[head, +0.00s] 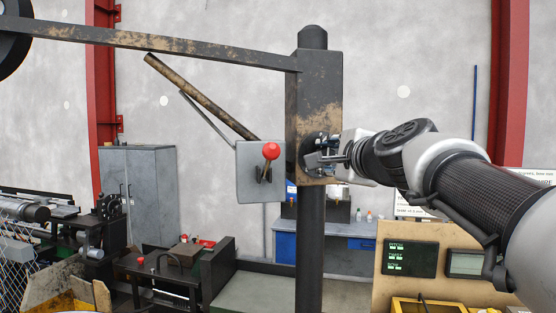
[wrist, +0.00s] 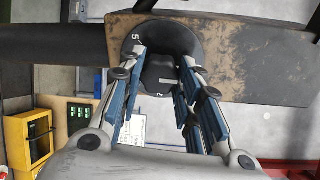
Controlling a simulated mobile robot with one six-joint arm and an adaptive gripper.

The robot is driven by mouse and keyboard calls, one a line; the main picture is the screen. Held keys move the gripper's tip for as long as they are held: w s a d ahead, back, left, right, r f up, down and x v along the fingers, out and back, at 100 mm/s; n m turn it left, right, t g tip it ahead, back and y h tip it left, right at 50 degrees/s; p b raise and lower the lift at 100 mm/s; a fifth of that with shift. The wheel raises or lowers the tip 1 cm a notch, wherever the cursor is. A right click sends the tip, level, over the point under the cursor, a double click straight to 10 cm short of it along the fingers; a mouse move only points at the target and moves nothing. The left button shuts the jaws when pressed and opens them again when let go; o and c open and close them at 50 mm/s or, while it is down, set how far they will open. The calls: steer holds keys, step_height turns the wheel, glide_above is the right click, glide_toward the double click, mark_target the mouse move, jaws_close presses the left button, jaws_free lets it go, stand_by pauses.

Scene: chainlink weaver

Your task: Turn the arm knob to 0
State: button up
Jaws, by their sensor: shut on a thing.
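The arm knob (wrist: 160,70) is black with a white line on its face, in the middle of the wrist view. It sits on a round black dial (wrist: 150,30), where a white "5" shows at the upper left; a 0 is not readable. The dial is mounted on the worn black-and-tan post block (head: 318,95).
A grey box with a red-balled lever (head: 271,151) hangs left of the post. A long dark beam (head: 170,43) runs left from the block. A panel with green displays (head: 397,258) and a yellow box (head: 425,306) stand below my arm.

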steer(key=shift+n, duration=0.3)
steer(key=o, duration=1)
steer(key=shift+o, duration=0.2)
steer(key=shift+s, duration=0.1)
steer(key=s+d+r, duration=0.1)
steer(key=s, duration=1.1)
steer(key=shift+d, duration=0.35)
steer(key=shift+w, duration=0.1)
